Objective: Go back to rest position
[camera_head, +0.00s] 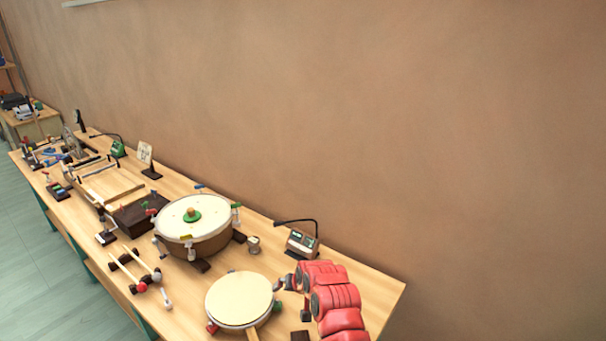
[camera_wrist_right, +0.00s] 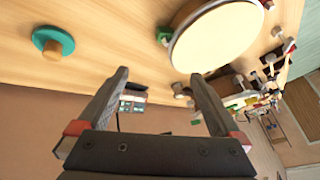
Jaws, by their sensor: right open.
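My right arm, with red links, reaches in from the lower right of the head view. My right gripper (camera_head: 284,283) is small and partly hidden there, beside the small pale drum (camera_head: 239,299). In the right wrist view my right gripper (camera_wrist_right: 160,76) has its two fingers spread wide, with nothing between them. A round pale drumhead (camera_wrist_right: 217,37) lies beyond the right finger. A teal disc with a wooden knob (camera_wrist_right: 52,43) is on the tabletop, left of the fingers. My left gripper is not in view.
A larger drum (camera_head: 189,237) with a green disc (camera_head: 192,215) on top stands left of the small drum. A metronome-like device (camera_head: 301,242) stands near the wall. Mallets (camera_head: 141,273) lie at the front edge. The table's right corner is bare.

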